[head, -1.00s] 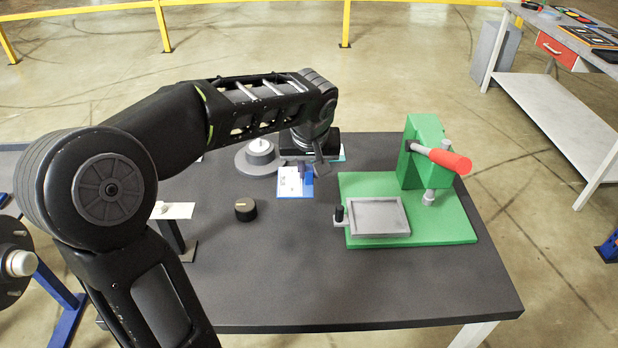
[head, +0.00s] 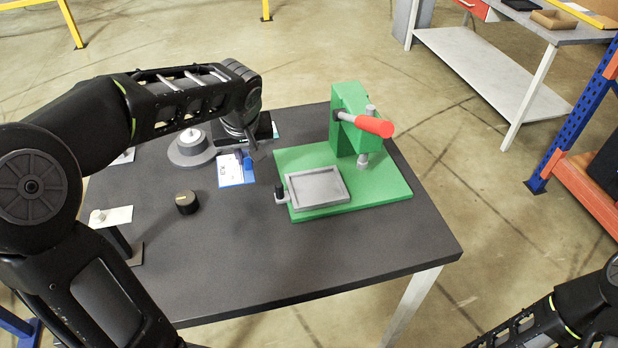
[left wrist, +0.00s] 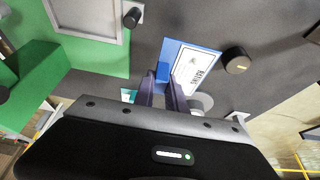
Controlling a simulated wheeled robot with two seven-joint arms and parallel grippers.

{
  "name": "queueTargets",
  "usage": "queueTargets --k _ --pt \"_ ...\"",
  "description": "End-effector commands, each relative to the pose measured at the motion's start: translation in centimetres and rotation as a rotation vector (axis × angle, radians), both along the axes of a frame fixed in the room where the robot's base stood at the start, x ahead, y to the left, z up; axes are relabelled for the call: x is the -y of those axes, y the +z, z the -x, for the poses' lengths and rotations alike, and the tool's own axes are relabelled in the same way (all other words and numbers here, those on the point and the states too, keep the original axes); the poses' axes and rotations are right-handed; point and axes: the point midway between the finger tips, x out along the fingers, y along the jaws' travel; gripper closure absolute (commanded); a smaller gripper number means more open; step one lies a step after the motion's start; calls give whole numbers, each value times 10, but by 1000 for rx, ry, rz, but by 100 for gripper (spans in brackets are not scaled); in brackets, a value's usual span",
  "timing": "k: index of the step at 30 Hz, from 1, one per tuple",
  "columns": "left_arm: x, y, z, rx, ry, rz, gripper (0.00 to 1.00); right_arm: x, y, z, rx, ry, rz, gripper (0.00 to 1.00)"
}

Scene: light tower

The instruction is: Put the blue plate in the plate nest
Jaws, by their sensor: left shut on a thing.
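The blue plate (head: 223,182) carries a white printed label and has an upright blue tab (head: 249,165). It is at the middle back of the dark table, left of the green press; I cannot tell whether it touches the table. My left gripper (head: 250,153) is above it. In the left wrist view the fingers (left wrist: 163,92) are shut on the plate's blue tab (left wrist: 162,70), and the plate (left wrist: 203,47) extends beyond them. The plate nest, a grey rimmed empty tray (head: 318,187), lies on the press's green base; its corner shows in the wrist view (left wrist: 120,32). My right gripper is out of view.
The green press (head: 350,115) with a red handle (head: 374,126) stands behind the nest. A small black post (head: 279,193) stands at the nest's left edge. A black knob (head: 187,203) and a grey round base (head: 187,155) are left of the plate. The table's front is clear.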

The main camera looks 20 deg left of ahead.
Motion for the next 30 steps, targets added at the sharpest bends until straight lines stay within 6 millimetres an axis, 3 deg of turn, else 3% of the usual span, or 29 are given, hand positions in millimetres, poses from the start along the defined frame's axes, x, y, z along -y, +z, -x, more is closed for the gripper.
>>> queueTargets --k 1,6,18,24,30 --pt "11 5 -3 -2 -64 1 100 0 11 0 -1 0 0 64" --pt "53 6 -15 1 -369 2 100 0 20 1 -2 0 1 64" --pt "146 29 -35 4 -1202 7 100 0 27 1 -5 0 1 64" --pt "158 36 -36 3 -1474 4 100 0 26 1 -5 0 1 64" --pt "159 36 -35 3 -1561 2 100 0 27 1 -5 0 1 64"
